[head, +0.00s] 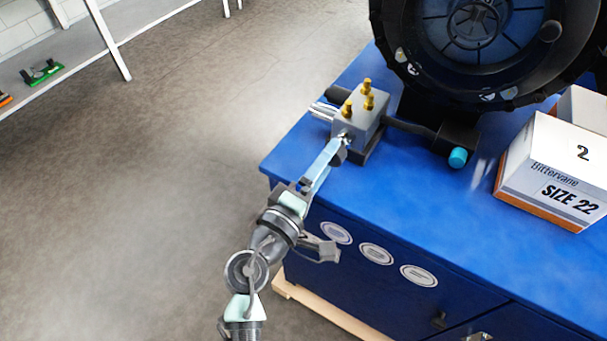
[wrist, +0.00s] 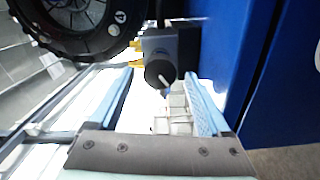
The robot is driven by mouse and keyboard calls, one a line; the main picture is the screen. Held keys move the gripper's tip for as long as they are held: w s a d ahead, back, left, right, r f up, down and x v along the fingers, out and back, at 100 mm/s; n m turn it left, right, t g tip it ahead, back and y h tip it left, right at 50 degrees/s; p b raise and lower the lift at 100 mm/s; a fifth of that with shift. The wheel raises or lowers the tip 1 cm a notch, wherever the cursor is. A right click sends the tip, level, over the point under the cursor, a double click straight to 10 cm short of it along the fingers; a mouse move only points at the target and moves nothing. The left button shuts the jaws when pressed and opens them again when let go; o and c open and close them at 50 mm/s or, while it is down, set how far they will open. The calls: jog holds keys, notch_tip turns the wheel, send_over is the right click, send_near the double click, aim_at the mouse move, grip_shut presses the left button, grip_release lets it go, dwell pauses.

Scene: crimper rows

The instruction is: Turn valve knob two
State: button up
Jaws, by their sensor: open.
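A grey valve block (head: 358,118) with brass-yellow fittings on top stands near the left edge of the blue bench. In the wrist view the valve block (wrist: 160,44) carries a round dark knob (wrist: 158,76) with a white pointer line. I cannot read a number on it. My gripper (head: 337,148) reaches up to the near side of the block, and its light blue fingers cover the knob there. In the wrist view my gripper (wrist: 158,84) is open, with one finger on each side of the knob and visible gaps; whether the knob is between the tips or beyond them I cannot tell.
The blue bench (head: 420,190) holds a big black round machine (head: 470,40) behind the block. A dark hose leads right to a piece with a cyan end (head: 458,158). A white box marked SIZE 22 (head: 558,170) stands right. The floor to the left is clear.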

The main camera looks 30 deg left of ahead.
jog(key=s+b, duration=0.1)
jog(key=s, duration=0.8)
jog(key=shift+s+a, duration=0.15)
jog(key=shift+s, duration=0.15)
jog(key=w+d+r+m+t+h+p, duration=0.1)
jog(key=w+d+r+m+p, duration=0.15)
jog(key=r, duration=0.75)
jog(key=w+d+r+m+t+p, duration=0.15)
jog(key=w+d+r+m, duration=0.25)
jog(key=r, duration=0.5)
jog(key=w+d+r+m+h+p, duration=0.1)
jog(key=w+d+r+m+p, duration=0.2)
jog(key=r, duration=0.7)
jog(key=s+d+r+m+t+y+p, duration=0.1)
jog(key=s+d+r+m+t, duration=0.1)
jog(key=r, duration=0.8)
jog(key=s+d+r+m+t+p, duration=0.1)
jog(key=s+r, duration=0.3)
jog(key=r, duration=0.5)
jog(key=s+d+r+m+t+y+p, duration=0.1)
jog(key=s+d+r+m+t+p, duration=0.1)
jog(key=r, duration=0.8)
jog(key=shift+s+d+r+m+t+y, duration=0.3)
jog(key=shift+s+d+m+t, duration=0.4)
jog(key=shift+d+t, duration=0.3)
jog(key=shift+f, duration=0.1)
